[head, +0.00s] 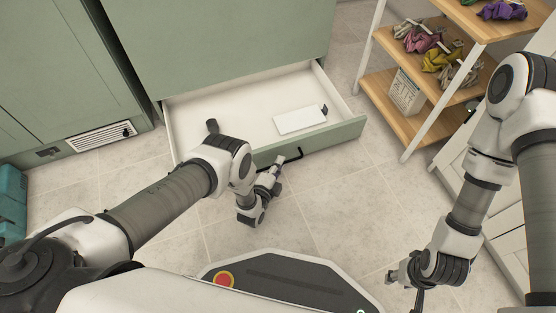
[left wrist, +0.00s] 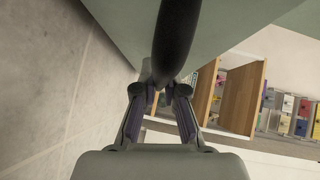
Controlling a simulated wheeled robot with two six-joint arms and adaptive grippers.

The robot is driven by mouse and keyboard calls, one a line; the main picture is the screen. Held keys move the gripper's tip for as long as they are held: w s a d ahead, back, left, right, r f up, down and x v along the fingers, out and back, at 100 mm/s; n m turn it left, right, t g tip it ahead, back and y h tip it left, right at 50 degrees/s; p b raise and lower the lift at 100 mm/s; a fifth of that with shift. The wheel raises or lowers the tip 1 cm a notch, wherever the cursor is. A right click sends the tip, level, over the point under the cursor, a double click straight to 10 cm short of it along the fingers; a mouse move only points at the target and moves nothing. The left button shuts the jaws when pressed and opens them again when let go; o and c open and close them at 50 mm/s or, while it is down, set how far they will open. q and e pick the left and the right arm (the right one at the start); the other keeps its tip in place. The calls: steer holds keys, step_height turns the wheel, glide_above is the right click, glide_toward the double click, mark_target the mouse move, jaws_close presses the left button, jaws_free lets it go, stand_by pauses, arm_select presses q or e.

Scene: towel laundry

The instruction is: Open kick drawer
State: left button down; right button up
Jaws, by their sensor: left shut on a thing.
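The kick drawer (head: 340,134) at the base of the green cabinet stands pulled out over the floor, its white inside in view. A white flat box-like item (head: 300,120) lies in it toward the right. My left gripper (head: 277,165) is at the drawer front, shut on the black bar handle (head: 294,157). In the left wrist view the handle (left wrist: 176,40) runs as a dark bar between the fingers of the left gripper (left wrist: 160,92). My right gripper (head: 402,276) hangs at the lower right, away from the drawer; its fingers are too unclear to tell open from shut.
White cabinet fronts (head: 490,232) are at the far right. A teal container (head: 12,205) stands at the left edge. The tiled floor (head: 335,205) before the drawer is clear.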

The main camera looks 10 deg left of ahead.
arm_select(q)
steer(key=c, duration=1.2)
jaws_free()
steer(key=v, duration=1.2)
steer(key=shift+f, duration=0.1)
